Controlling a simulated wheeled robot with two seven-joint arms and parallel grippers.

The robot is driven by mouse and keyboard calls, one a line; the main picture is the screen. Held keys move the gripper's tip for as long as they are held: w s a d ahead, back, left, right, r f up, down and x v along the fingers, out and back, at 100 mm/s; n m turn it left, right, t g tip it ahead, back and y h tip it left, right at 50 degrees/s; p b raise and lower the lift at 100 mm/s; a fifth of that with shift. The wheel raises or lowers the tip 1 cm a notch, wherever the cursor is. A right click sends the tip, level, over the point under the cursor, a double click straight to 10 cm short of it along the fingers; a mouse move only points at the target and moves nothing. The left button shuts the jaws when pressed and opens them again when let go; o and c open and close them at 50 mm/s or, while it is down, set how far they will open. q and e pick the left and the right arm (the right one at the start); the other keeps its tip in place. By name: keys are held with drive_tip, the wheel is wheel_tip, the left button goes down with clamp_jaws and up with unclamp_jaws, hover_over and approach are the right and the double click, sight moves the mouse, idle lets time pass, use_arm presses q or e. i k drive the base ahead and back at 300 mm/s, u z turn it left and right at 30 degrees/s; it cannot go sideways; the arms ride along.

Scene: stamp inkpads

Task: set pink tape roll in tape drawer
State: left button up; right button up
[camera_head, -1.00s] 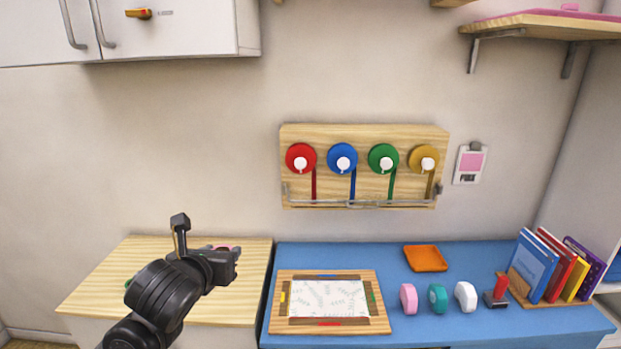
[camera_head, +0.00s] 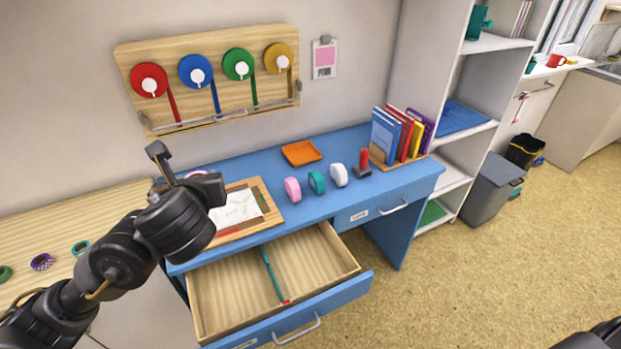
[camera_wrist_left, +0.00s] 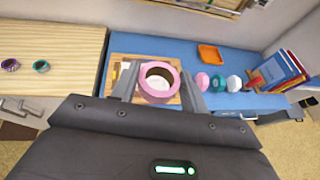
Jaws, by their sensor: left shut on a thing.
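My left gripper (camera_wrist_left: 160,92) is shut on the pink tape roll (camera_wrist_left: 146,82), which sits between the two fingers with its hole facing the wrist camera. In the head view the left gripper (camera_head: 196,184) is above the left end of the blue desk, beside the framed board, and its wrist hides most of the roll. An open wooden drawer (camera_head: 215,308) with a blue front is pulled out below the desk, to the right of and lower than the gripper. A thin teal strip with a red end lies in it. My right gripper is not in view.
A wood-framed board (camera_head: 262,198), an orange tray (camera_head: 301,153), pink, teal and white dispensers (camera_head: 338,175) and a red stamp (camera_head: 363,160) stand on the desk. Small tape rolls (camera_head: 42,262) lie on the wooden counter at left. A second drawer (camera_head: 375,215) at right is shut.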

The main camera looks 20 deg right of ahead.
sight(242, 291)
drive_tip(key=z, duration=0.45)
drive_tip(key=k, duration=0.55)
drive_tip(key=z, duration=0.9)
drive_tip(key=i, duration=1.7)
drive_tip(key=u, duration=0.45)
drive_tip(key=i, duration=0.35)
drive_tip(key=u, duration=0.35)
